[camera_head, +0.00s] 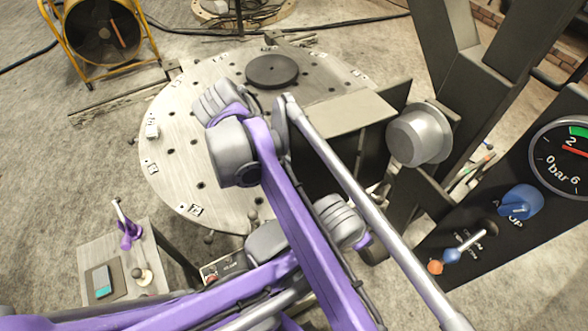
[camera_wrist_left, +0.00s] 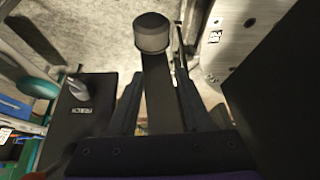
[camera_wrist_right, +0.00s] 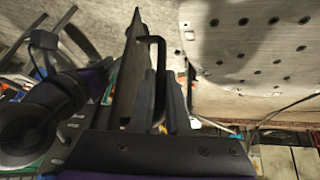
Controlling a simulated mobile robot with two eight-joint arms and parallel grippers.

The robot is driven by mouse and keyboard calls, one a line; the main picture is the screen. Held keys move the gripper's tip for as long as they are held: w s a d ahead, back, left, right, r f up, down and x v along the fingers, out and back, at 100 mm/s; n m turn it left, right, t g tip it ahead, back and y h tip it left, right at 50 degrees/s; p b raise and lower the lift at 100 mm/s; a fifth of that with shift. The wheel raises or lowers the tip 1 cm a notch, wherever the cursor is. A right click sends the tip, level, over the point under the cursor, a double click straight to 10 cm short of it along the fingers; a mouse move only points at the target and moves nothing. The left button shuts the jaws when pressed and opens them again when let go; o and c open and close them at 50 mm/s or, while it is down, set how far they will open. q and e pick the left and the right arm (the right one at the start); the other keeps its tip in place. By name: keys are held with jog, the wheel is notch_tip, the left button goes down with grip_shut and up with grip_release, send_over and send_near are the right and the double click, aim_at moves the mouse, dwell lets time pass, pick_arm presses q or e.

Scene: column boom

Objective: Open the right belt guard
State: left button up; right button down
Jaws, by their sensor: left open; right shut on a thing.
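In the right wrist view, my right gripper (camera_wrist_right: 161,76) is shut on a black bar handle (camera_wrist_right: 156,40). The handle stands beside a thin dark panel (camera_wrist_right: 127,72), seen nearly edge-on, which appears to be the belt guard. In the left wrist view, my left gripper (camera_wrist_left: 160,72) is open. A dark upright bar with a grey rounded knob (camera_wrist_left: 153,33) shows between and beyond its fingers; I cannot tell whether they touch. In the head view my purple arms hide both gripper tips.
A round perforated steel plate (camera_head: 180,150) carries a dark disc (camera_head: 272,70). A yellow-framed fan (camera_head: 100,35) stands at the back left. A small side table (camera_head: 125,285) is at lower left. A control panel with a gauge (camera_head: 565,155) and blue knob (camera_head: 520,202) is at right.

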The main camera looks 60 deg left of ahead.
jog(key=c, duration=0.9)
grip_release()
jog(key=v, duration=0.7)
jog(key=shift+s+r, duration=0.15)
jog(key=shift+r, duration=0.05)
